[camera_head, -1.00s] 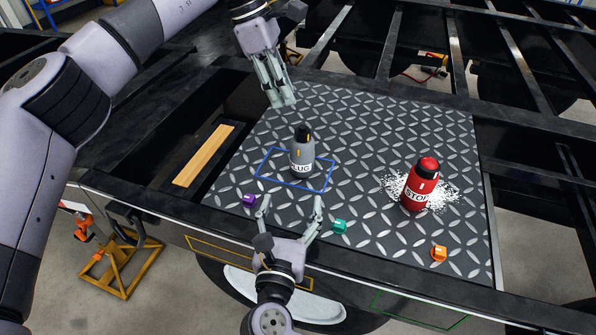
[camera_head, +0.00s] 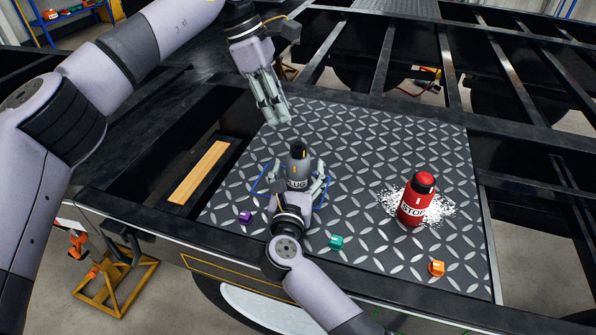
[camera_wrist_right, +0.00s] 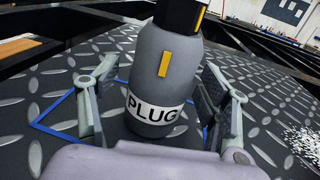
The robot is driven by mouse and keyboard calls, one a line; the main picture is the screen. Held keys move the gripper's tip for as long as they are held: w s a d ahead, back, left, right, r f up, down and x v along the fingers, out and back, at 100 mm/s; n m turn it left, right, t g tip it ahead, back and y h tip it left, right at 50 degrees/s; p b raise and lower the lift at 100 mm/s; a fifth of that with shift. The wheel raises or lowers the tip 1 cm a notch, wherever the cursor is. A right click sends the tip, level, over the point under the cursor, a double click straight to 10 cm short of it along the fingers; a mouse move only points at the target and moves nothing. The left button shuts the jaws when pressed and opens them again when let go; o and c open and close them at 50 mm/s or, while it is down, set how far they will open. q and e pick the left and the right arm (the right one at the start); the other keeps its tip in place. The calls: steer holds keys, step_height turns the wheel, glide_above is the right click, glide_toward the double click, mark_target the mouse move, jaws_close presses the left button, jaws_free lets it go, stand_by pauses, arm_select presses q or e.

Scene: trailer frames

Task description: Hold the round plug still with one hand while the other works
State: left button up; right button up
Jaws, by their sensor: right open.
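The round plug is a grey bottle-shaped piece with a black top, yellow mark and white PLUG label (camera_head: 298,167). It stands upright in the blue outlined square on the tread plate and fills the middle of the right wrist view (camera_wrist_right: 165,75). My right gripper (camera_head: 299,174) is open, with one finger on each side of the plug; in the wrist view a gap shows at the right finger. My left gripper (camera_head: 276,122) hangs empty, pointing down, above the plate's far left part. Its fingers look close together, but its opening is unclear from this angle.
A red STOP bottle (camera_head: 416,203) stands on white granules (camera_head: 440,209) to the right. Purple (camera_head: 245,217), teal (camera_head: 336,242) and orange (camera_head: 437,268) small blocks lie along the near side of the tread plate (camera_head: 380,150). A wooden strip (camera_head: 200,172) lies in the left recess.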

steer(key=shift+c, duration=0.3)
steer(key=c, duration=1.3)
